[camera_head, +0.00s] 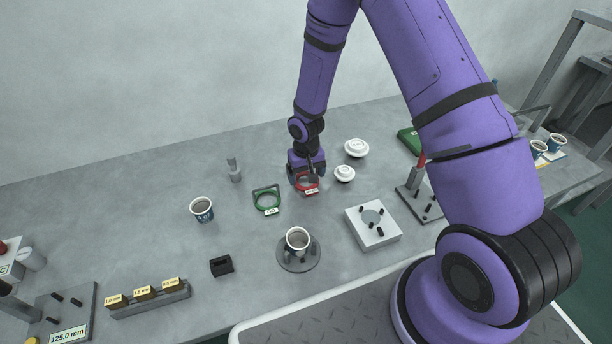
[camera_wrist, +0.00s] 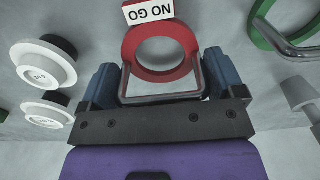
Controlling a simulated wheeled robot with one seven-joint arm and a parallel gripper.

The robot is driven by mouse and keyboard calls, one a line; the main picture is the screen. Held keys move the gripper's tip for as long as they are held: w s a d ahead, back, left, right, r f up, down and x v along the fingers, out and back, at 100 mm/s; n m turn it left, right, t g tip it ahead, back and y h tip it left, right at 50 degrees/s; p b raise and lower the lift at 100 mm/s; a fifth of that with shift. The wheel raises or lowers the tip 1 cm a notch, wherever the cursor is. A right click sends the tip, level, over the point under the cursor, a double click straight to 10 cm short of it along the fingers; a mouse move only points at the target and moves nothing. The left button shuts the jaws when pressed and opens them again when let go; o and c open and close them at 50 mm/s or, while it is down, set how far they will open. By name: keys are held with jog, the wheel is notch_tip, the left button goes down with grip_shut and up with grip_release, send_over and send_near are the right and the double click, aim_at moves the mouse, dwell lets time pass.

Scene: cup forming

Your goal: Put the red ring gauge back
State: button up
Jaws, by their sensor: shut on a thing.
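The red ring gauge (camera_head: 308,183) is a red ring with a wire handle and a white label. In the wrist view the red ring gauge (camera_wrist: 161,72) has a label reading NO GO. My gripper (camera_head: 306,174) is shut on its handle, with blue fingers on both sides in the wrist view (camera_wrist: 160,85). The gauge is at or close to the table top; I cannot tell if it touches. The green ring gauge (camera_head: 266,209) lies on the table just left of it, and part of it shows in the wrist view (camera_wrist: 272,38).
White lidded parts (camera_head: 344,173) stand close on the right. A grey post (camera_head: 234,170) stands to the left.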

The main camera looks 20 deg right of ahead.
jog(key=shift+f, duration=0.45)
jog(key=shift+f, duration=0.1)
jog(key=o, duration=0.7)
notch_tip(320, 180, up, 12)
jog(key=shift+r, duration=0.2)
